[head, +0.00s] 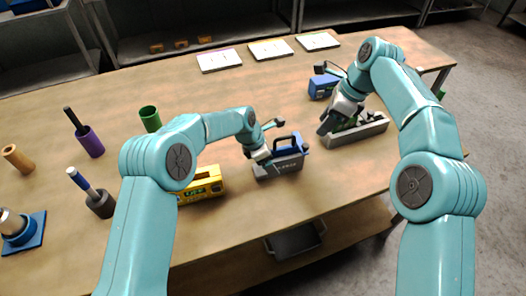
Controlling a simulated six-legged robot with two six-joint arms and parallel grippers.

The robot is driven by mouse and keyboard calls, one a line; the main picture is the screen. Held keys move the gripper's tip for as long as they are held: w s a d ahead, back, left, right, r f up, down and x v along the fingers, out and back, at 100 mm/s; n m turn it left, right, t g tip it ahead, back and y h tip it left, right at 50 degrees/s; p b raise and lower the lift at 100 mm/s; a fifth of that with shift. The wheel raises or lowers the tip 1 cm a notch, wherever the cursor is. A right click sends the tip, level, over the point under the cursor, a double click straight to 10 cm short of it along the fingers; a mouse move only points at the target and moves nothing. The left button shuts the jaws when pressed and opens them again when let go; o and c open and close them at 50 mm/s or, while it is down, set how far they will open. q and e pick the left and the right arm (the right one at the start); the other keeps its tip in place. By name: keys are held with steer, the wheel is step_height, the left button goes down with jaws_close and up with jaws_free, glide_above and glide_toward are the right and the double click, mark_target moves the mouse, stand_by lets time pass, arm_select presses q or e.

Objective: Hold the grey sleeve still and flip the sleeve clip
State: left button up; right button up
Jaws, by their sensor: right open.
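A grey sleeve (284,168) with pale lettering stands on the table at the centre, around a blue body with a dark handle. The clip is too small to make out. My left gripper (262,157) is at the left end of the sleeve, close against it; whether its fingers are closed on it cannot be told. My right gripper (328,122) is open, at the left end of a long grey tray (360,134) with dark green pieces, to the right of the sleeve and apart from it.
A yellow case (204,184) stands left of the sleeve, partly behind my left arm. A blue case (322,86) is behind my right gripper. Purple (91,142), green (150,119) and dark cups stand at left. Several labelled plates (219,60) lie at the back. The front middle is clear.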

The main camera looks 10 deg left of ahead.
arm_select(q)
steer(key=shift+d+f, duration=0.15)
steer(key=shift+f, duration=0.2)
